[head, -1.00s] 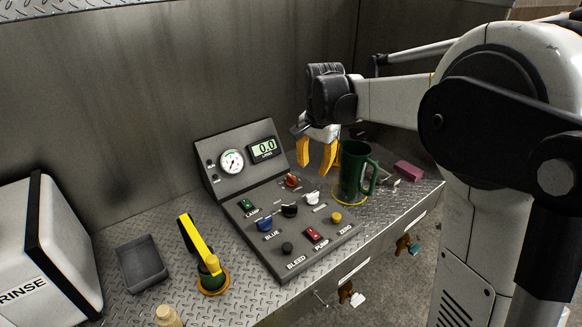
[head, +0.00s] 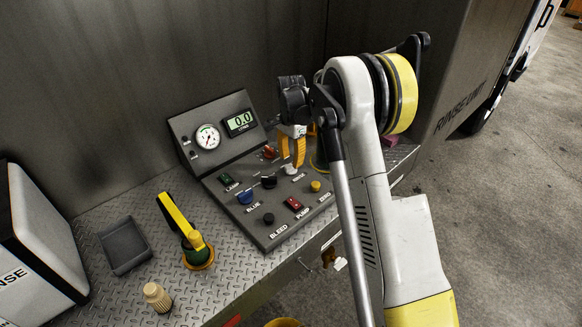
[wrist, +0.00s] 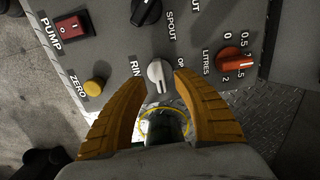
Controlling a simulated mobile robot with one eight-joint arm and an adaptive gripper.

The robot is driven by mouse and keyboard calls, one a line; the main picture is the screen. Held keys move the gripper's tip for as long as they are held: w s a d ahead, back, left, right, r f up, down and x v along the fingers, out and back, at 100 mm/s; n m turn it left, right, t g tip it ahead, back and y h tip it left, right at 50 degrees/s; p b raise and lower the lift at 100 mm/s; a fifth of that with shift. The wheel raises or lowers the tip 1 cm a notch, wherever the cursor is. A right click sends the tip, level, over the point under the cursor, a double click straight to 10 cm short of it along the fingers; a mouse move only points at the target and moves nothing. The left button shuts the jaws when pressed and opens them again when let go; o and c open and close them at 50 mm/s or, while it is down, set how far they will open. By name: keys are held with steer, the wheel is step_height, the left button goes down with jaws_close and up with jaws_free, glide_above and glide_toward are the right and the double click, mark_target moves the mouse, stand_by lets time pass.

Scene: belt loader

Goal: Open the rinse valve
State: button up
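The rinse valve is a white knob (wrist: 159,74) beside lettering that begins "RIN", partly cut off by my finger. Its grip lies roughly upright in the wrist view. In the head view the white knob (head: 291,169) sits on the right part of the grey sloped panel (head: 232,217). My gripper (wrist: 160,82) is open, with one yellow finger on each side of the knob. A gap shows between the knob and the fingertips; contact is not visible. In the head view my gripper (head: 292,165) points down at the knob.
Close by are the orange-red LITRES knob (wrist: 236,63), black SPOUT knob (wrist: 146,10), yellow ZERO button (wrist: 95,86) and red PUMP switch (wrist: 73,25). A green object (wrist: 169,126) in a yellow ring stands past the panel edge. A yellow-handled lever (head: 178,217) stands left of the panel.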

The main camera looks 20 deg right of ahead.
mark_target(291, 168)
steer(key=shift+f, duration=1.3)
jaws_close()
